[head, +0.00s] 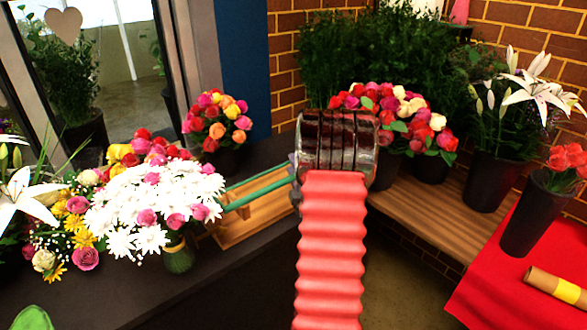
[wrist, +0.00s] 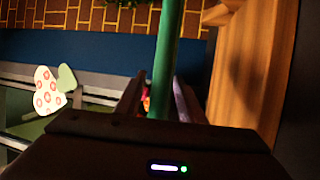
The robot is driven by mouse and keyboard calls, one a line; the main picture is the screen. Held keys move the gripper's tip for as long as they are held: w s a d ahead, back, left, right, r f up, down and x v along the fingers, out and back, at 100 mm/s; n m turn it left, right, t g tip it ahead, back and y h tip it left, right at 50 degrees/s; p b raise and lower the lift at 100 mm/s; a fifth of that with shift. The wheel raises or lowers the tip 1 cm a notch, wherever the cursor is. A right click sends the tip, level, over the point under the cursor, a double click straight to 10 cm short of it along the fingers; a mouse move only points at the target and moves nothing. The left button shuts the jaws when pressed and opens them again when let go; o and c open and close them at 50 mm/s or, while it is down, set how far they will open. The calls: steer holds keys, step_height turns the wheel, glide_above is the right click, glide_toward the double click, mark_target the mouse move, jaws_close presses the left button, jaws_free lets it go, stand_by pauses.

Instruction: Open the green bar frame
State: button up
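The green bar frame (head: 262,184) shows in the head view as two green bars that run from a wooden base (head: 258,213) on the dark counter toward my arm's end. In the wrist view a green bar (wrist: 166,50) runs upright down the middle. My gripper (wrist: 160,88) has its two fingers apart, one on each side of this bar. A gap shows between the bar and the left finger; the bar lies close to the right one. In the head view my gripper is mostly hidden by my arm.
A bouquet of white daisies (head: 152,205) stands left of the frame on the counter (head: 205,285). A rose bouquet (head: 218,120) stands behind. Several dark pots of flowers stand at right on a wooden bench (head: 425,225). A red cloth (head: 500,260) lies at front right.

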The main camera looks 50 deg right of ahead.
steer(key=shift+c, duration=0.6)
jaws_close()
